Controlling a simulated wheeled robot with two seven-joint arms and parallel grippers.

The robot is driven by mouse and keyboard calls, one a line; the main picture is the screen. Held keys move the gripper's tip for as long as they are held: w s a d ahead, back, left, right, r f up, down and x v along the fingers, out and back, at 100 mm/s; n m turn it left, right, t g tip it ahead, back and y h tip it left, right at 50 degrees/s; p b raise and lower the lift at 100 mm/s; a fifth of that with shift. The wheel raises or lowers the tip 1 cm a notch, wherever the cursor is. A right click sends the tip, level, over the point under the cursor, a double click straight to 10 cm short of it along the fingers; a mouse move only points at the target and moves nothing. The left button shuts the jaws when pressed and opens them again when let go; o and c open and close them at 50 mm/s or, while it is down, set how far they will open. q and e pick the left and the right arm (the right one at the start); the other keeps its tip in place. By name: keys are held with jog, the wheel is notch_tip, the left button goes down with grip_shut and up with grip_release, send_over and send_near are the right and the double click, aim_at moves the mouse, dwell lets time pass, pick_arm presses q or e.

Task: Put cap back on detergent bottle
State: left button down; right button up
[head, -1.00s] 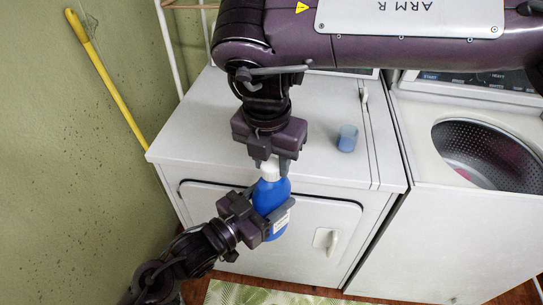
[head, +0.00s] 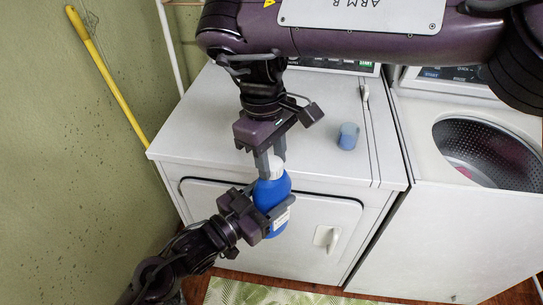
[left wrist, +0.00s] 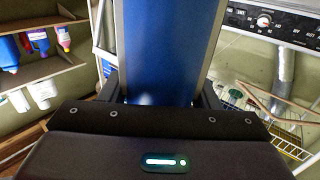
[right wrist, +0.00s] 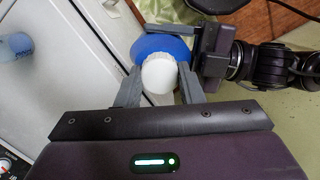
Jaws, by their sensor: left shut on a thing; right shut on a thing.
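The blue detergent bottle (head: 270,192) stands upright in front of the dryer, held in the air. My left gripper (head: 272,208) is shut on its body from the left. The bottle fills the middle of the left wrist view (left wrist: 165,50). The white cap (head: 277,166) is at the top of the bottle. My right gripper (head: 271,168) reaches down from above, its fingers on either side of the cap, shut on it. In the right wrist view the white cap (right wrist: 158,73) covers the bottle's mouth, so how tightly it sits cannot be told.
A translucent blue cup (head: 348,136) stands on the white dryer top (head: 200,135). An open washer (head: 480,155) is at the right. A yellow-handled pole (head: 105,80) leans on the green wall at the left. A patterned mat (head: 280,293) lies on the floor.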

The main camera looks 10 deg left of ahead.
jog(key=m, duration=0.7)
jog(key=shift+g+y, duration=0.3)
jog(key=m, duration=0.5)
jog(key=shift+w+d+y, duration=0.1)
jog(key=shift+y, duration=0.2)
jog(key=o, duration=1)
jog(key=shift+c, duration=0.2)
jog(key=shift+r, duration=2.3)
jog(key=shift+c, duration=0.3)
